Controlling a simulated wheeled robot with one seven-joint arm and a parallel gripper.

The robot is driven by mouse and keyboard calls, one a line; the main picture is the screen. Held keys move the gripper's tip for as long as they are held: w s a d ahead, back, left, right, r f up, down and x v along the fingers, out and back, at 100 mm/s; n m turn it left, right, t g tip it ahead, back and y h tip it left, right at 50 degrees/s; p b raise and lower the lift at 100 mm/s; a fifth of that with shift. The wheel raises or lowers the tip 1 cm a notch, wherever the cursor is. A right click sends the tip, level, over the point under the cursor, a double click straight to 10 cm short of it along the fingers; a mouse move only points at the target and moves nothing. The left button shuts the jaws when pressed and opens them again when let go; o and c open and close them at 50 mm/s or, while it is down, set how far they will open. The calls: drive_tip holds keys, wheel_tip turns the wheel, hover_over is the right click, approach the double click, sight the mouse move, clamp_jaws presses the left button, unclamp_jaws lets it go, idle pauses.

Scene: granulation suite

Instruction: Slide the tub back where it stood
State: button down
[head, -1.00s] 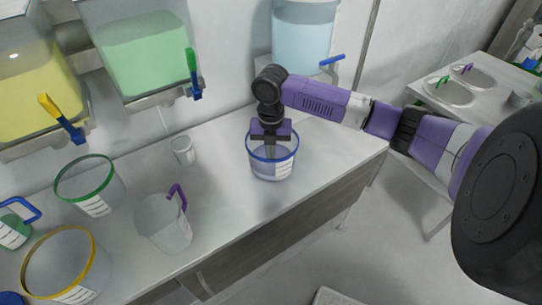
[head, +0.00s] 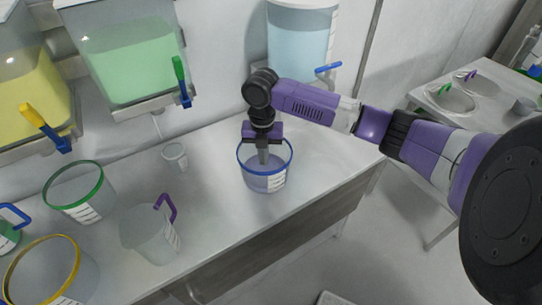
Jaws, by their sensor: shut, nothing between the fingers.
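A clear tub with a blue rim (head: 254,183) and a white label stands upright on the bench, right of the middle. A little liquid or a bluish tint shows inside it. My gripper (head: 263,158) points down with its shut fingers inside the tub's opening, holding nothing. The fingertips are seen through or behind the rim, and I cannot tell whether they touch the tub's wall.
On the steel bench (head: 215,190) stand a purple-handled jug (head: 148,238), a small cup (head: 175,158), a green-rimmed tub (head: 72,200) and a yellow-rimmed tub (head: 45,275). A blue-tapped dispenser (head: 300,40) hangs behind. The bench right of the blue-rimmed tub is clear.

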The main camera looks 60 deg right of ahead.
wheel_tip(320, 180, up, 10)
drive_tip(key=b, duration=0.1)
drive_tip(key=shift+d+b, duration=0.2)
drive_tip(key=shift+b, duration=0.15)
